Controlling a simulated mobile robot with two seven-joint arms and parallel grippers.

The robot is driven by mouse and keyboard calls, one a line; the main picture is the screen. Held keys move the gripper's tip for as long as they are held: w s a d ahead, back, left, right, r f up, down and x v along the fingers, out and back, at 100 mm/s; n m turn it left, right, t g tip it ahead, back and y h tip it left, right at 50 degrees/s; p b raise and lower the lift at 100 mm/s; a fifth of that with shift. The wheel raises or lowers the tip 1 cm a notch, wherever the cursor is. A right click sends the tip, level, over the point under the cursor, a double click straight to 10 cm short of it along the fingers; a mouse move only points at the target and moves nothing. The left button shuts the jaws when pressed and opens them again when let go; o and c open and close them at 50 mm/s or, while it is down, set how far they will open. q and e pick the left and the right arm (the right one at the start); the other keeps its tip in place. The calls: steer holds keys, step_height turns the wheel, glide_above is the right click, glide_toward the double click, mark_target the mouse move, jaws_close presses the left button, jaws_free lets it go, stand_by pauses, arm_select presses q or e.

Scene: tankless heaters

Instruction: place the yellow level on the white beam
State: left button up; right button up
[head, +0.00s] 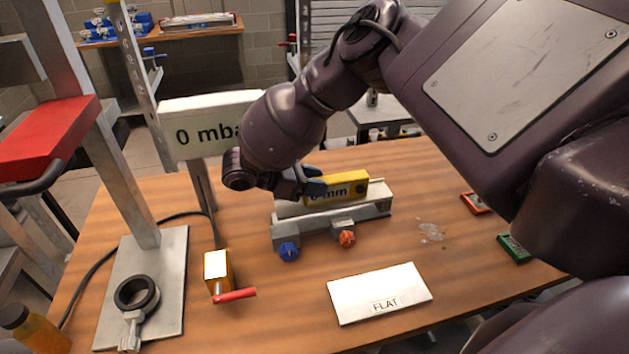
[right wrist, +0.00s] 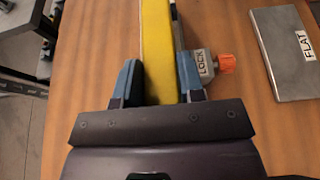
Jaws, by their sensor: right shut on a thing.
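The yellow level (head: 337,190) has dark lettering ending in "mm" on its side. My right gripper (head: 314,186) is shut on it, with one blue finger on each side in the right wrist view (right wrist: 160,85). The level (right wrist: 158,45) is right over the white beam (head: 376,195), along its length. I cannot tell whether the level touches the beam. The beam sits on a grey base with a blue knob (head: 289,251) and an orange knob (head: 347,238). The arm hides the level's left end in the head view. My left gripper is not in view.
A white plate marked "FLAT" (head: 378,293) lies in front of the beam. A "0 mbar"-like display (head: 205,125) stands at the left. A metal stand (head: 160,280) with a black ring and a yellow block with a red handle (head: 217,270) are front left. A green frame (head: 514,248) lies right.

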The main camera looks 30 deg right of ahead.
steer(key=o, duration=1)
steer(key=shift+f, duration=0.1)
steer(key=shift+w+a+r, duration=0.1)
steer(key=shift+a+r, duration=0.1)
steer(key=shift+a, duration=0.05)
steer(key=v, duration=1.1)
steer(key=shift+a+r, duration=0.1)
steer(key=shift+a, duration=0.15)
